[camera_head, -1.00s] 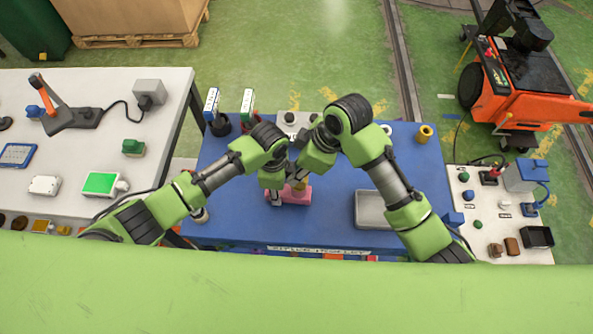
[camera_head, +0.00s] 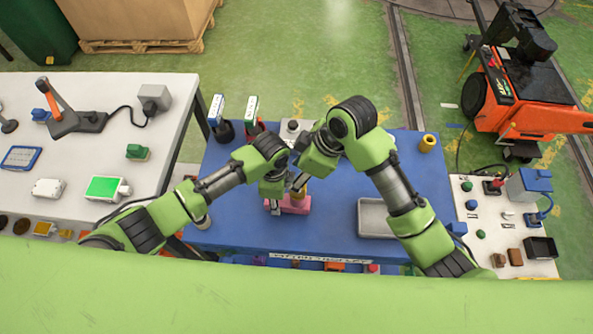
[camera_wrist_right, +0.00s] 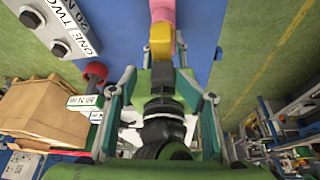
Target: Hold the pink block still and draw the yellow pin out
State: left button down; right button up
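The pink block (camera_head: 296,206) sits on the blue table, left of its middle. It also shows at the top edge of the right wrist view (camera_wrist_right: 162,10). The yellow pin (camera_head: 299,192) stands in the block and is partly covered by my grippers. My left gripper (camera_head: 273,203) is down at the left part of the block, with a finger in front of it; the far finger is hidden. My right gripper (camera_head: 300,183) is close to the pin. In the right wrist view its fingers (camera_wrist_right: 157,72) are spread apart, with the yellow pin (camera_wrist_right: 161,42) ahead between them.
The blue table (camera_head: 245,228) holds a grey tray (camera_head: 373,219) to the right and a yellow ring-like part (camera_head: 427,143) at the far right. Two labelled holders stand at its back left. White tables (camera_head: 60,165) flank it on both sides.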

pick_arm(q)
jog(key=shift+d+r, duration=0.15)
jog(key=shift+d, duration=0.3)
pick_arm(e)
jog(key=shift+r, duration=0.3)
pick_arm(q)
jog(key=shift+w+a, duration=0.1)
jog(key=shift+a, duration=0.1)
jog(key=c, duration=1.4)
grip_release()
pick_arm(e)
jog(key=v, duration=1.1)
jog(key=shift+d, duration=0.25)
jog(key=shift+s+r, duration=0.1)
